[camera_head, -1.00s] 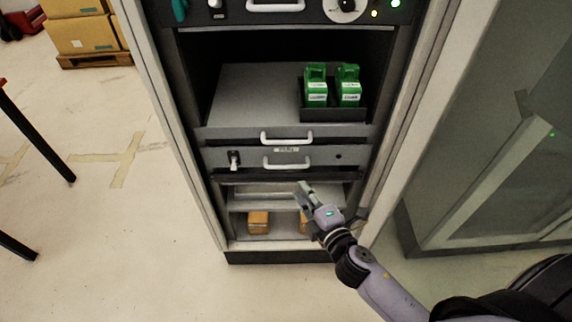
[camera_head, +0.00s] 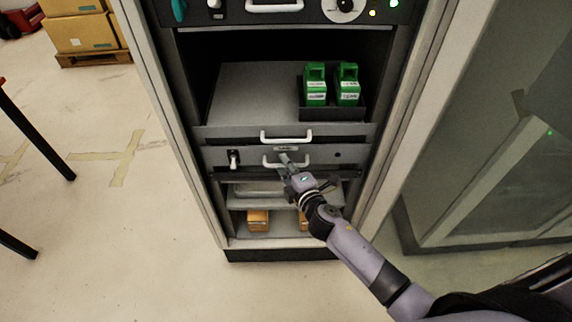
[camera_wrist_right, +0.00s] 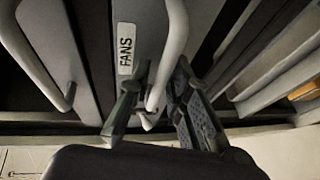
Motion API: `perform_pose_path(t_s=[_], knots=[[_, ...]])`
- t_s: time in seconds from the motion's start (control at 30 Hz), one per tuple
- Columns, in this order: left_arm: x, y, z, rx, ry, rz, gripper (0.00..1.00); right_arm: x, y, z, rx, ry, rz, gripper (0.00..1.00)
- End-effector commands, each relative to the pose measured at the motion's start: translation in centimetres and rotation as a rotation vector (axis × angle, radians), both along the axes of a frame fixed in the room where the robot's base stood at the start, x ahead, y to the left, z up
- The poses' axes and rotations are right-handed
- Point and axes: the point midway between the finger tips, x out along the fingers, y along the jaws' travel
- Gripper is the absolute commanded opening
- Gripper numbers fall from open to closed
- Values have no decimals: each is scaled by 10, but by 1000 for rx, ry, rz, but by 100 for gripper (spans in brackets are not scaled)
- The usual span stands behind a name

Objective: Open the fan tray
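The fan tray (camera_head: 322,156) is a grey drawer front in the rack, flush with it as far as I can see. Its pale bar handle (camera_head: 268,165) shows in the head view, partly covered by my right gripper (camera_head: 287,160). In the right wrist view, a "FANS" label (camera_wrist_right: 125,43) sits beside the handle (camera_wrist_right: 172,50). There my right gripper (camera_wrist_right: 155,105) has its fingers apart, with the handle's end between them. I cannot tell whether either finger touches it. A white lever (camera_head: 233,159) is on the tray front's left. My left gripper is out of view.
Above is a grey shelf drawer (camera_head: 240,134) with its own handle (camera_head: 287,137), bearing green boxes (camera_head: 316,86) in a black holder. Below, orange boxes (camera_head: 258,220) stand on the lower shelf. The rack's pale side frames flank the opening. The floor in front on the left is clear.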

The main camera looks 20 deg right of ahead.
Motion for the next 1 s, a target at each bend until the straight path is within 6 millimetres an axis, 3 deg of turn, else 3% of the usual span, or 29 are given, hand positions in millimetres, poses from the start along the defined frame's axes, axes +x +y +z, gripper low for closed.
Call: perform_pose_path(t_s=[0.3,1.0], knots=[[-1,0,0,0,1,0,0,0,0,0,-1,0,0,0],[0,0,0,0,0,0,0,-1,0,0,1,1,-1,0]])
